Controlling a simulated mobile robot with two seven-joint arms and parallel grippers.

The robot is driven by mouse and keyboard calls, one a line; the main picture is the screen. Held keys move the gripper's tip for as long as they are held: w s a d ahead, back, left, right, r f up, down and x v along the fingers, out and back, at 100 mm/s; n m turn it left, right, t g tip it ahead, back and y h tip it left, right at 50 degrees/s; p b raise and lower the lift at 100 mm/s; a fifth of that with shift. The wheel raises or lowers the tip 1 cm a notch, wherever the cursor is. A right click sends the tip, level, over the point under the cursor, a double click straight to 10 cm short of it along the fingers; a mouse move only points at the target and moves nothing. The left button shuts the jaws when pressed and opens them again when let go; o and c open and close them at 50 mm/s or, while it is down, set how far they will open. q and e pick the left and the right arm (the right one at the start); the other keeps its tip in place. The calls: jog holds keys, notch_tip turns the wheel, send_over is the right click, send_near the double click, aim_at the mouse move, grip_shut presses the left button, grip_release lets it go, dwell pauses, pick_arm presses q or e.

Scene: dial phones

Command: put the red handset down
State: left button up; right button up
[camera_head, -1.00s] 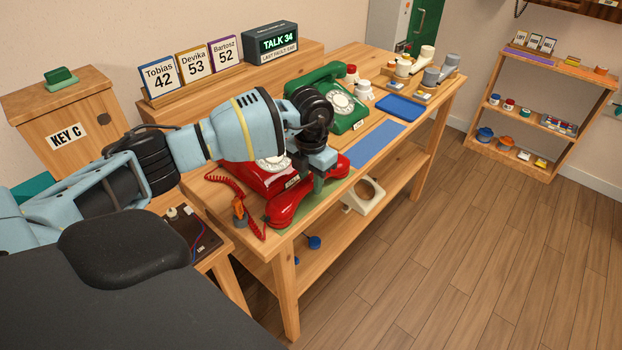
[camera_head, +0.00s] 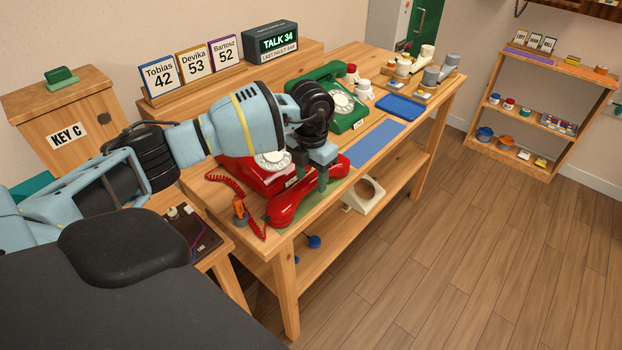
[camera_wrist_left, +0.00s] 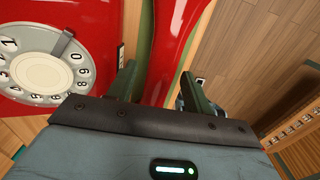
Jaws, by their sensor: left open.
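The red handset (camera_head: 290,206) lies on a green mat (camera_head: 312,208) along the front edge of the wooden table, in front of the red dial phone (camera_head: 258,175). My left gripper (camera_head: 322,182) is over the handset's right part, pointing down and open. In the left wrist view, the handset (camera_wrist_left: 170,45) passes between the two spread fingers (camera_wrist_left: 160,88), with a gap visible beside it. The red phone's dial (camera_wrist_left: 40,75) is at the left there. The red coiled cord (camera_head: 228,190) lies left of the handset. My right gripper is not in view.
A green dial phone (camera_head: 335,98) stands behind my gripper. A blue mat (camera_head: 375,143) and a blue tray (camera_head: 400,107) lie to the right. An orange-topped item (camera_head: 239,207) stands by the cord. A shelf unit (camera_head: 540,110) is far right across open floor.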

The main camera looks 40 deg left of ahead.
aim_at(311, 178)
pick_arm(q)
notch_tip(311, 178, up, 11)
dwell(0.3)
